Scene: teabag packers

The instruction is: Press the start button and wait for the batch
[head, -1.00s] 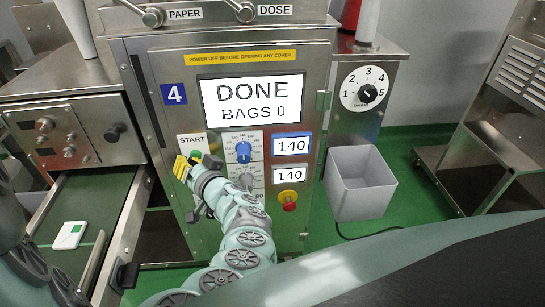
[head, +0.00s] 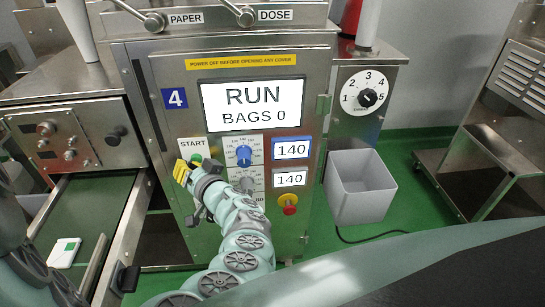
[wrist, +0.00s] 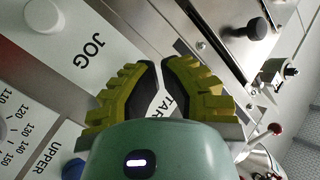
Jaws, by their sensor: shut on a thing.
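The packer's screen (head: 252,105) reads RUN, BAGS 0. The green start button (head: 196,159) sits under the START label on the front panel, partly covered by my gripper (head: 181,171). My gripper is at the button with its yellow fingers drawn together. In the wrist view, the fingertips of my gripper (wrist: 161,72) nearly meet over the START plate (wrist: 168,105). The button itself is hidden there, so the exact contact does not show.
A blue dial (head: 243,156) and a red stop button (head: 289,203) are to the right of my gripper. A grey bin (head: 362,196) stands right of the machine. A white packet (head: 63,252) lies on a green belt (head: 90,205) at left.

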